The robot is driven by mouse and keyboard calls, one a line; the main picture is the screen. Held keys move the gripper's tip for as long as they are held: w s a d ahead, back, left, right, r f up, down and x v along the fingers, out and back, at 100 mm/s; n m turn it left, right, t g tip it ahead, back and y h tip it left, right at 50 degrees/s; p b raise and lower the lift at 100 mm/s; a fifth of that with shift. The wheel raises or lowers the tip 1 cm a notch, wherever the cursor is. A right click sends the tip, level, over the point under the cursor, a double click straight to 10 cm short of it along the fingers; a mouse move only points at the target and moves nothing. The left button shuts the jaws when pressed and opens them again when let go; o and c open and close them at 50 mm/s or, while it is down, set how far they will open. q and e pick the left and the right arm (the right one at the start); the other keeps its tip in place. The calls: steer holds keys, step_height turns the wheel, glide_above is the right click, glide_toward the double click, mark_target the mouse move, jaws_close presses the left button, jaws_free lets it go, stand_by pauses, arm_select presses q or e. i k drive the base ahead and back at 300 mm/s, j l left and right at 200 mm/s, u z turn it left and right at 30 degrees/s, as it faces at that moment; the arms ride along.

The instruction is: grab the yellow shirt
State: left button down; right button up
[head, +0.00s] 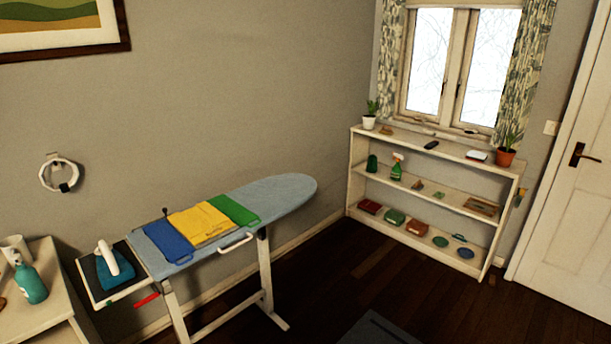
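A yellow shirt (203,225) lies flat and folded on the ironing board (285,188) in the head view. A blue folded cloth (165,242) lies against its left side and a green folded cloth (234,210) against its right side. Neither of my grippers shows in the head view, so their state and their distance from the shirt cannot be seen.
An iron (113,260) stands on the board's left end. A small table (40,312) with a teal bottle (31,283) is at lower left. A white shelf (352,175) with small items stands under the window. The dark floor (330,270) between is mostly clear.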

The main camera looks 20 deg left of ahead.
mark_target(193, 215)
steer(key=u, duration=1.35)
